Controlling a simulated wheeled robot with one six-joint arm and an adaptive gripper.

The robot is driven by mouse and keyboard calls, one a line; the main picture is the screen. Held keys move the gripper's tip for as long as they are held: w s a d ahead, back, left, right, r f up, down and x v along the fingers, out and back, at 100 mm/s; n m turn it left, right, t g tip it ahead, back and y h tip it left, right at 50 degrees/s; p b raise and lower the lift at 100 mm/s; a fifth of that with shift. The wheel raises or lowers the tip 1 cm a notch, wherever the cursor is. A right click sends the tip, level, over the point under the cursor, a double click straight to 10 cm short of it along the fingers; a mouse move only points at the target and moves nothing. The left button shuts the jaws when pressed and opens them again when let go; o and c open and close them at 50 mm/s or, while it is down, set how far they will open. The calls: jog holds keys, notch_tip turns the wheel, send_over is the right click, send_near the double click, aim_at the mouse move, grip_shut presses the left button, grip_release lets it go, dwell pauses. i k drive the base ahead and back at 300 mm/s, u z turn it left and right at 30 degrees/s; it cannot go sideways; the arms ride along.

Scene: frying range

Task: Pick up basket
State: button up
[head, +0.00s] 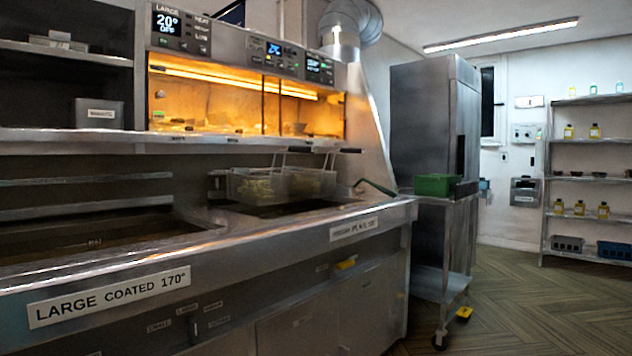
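Two wire frying baskets sit side by side above the right-hand fryer well in the head view. The left basket (236,189) holds pale yellow food. The right basket (325,186) also seems to hold some food. Thin metal handles with dark grips (299,149) rise from them toward the upper right. The baskets' undersides and how they rest are hard to make out. My gripper is not in view.
The steel fryer counter (300,228) runs across the front, with an open well (95,243) at left. A heated cabinet (245,95) stands behind. A trolley (432,285) with a green bin (437,185) stands right. Floor (540,315) is clear at lower right.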

aim_at(308, 183)
jog(key=z, duration=0.5)
jog(key=k, duration=0.55)
jog(key=z, duration=0.9)
jog(key=i, duration=2.55)
jog(key=u, duration=0.85)
jog(key=i, duration=1.05)
jog(key=u, duration=1.65)
jog(key=i, duration=0.6)
jog(key=z, duration=1.65)
jog(key=k, duration=0.9)
jog(key=z, duration=0.05)
